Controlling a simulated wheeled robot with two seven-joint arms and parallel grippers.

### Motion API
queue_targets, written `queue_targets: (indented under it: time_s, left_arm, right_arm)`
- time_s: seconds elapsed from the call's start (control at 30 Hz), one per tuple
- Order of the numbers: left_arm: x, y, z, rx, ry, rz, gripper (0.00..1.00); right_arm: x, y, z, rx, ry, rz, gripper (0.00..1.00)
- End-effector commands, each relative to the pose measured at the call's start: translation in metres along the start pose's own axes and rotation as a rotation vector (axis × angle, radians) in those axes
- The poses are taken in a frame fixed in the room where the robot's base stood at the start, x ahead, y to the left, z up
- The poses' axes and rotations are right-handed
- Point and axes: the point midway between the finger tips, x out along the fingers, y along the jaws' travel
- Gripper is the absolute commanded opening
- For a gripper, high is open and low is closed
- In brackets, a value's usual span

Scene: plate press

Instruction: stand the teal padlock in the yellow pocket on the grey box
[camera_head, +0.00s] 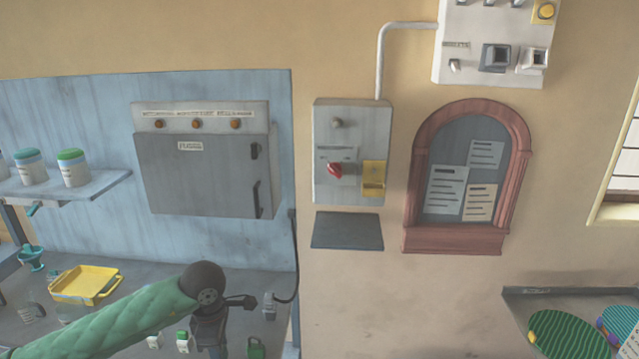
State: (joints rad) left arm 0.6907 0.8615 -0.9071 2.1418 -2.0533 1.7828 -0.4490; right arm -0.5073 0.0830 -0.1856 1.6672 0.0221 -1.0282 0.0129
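The grey box (322,180) hangs on the wall at the middle, with a red knob (335,170) and the yellow pocket (374,182) at its lower right. No padlock shows in the pocket. A small dark green, padlock-shaped thing (256,350) is on the bench at the bottom edge, partly cut off; I cannot tell for sure that it is the teal padlock. My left gripper (210,340) points down over the bench, to the left of that thing. Its fingertips are not clear, so its opening and any hold are hidden. My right gripper is not in view.
A yellow tray (88,284) and small white-and-green items (183,342) are on the bench. A shelf (95,187) with jars and a grey cabinet (200,175) are above. A dark ledge (347,231) is below the grey box. A framed notice board (467,165) hangs right.

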Motion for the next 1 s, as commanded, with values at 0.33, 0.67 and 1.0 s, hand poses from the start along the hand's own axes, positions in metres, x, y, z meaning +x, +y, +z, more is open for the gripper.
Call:
queue_targets:
  time_s: [0.33, 0.67, 1.0]
  left_arm:
    - [0.01, 0.004, 0.006, 0.507, 0.002, 0.001, 0.1]
    - [0.019, 0.008, 0.013, 0.993, 0.004, 0.0, 0.1]
    - [0.028, 0.012, 0.018, 1.457, 0.006, -0.001, 0.1]
  right_arm:
    - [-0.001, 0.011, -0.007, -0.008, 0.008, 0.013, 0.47]
    - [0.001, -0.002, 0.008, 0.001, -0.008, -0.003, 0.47]
    - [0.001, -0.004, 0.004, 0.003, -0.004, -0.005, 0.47]
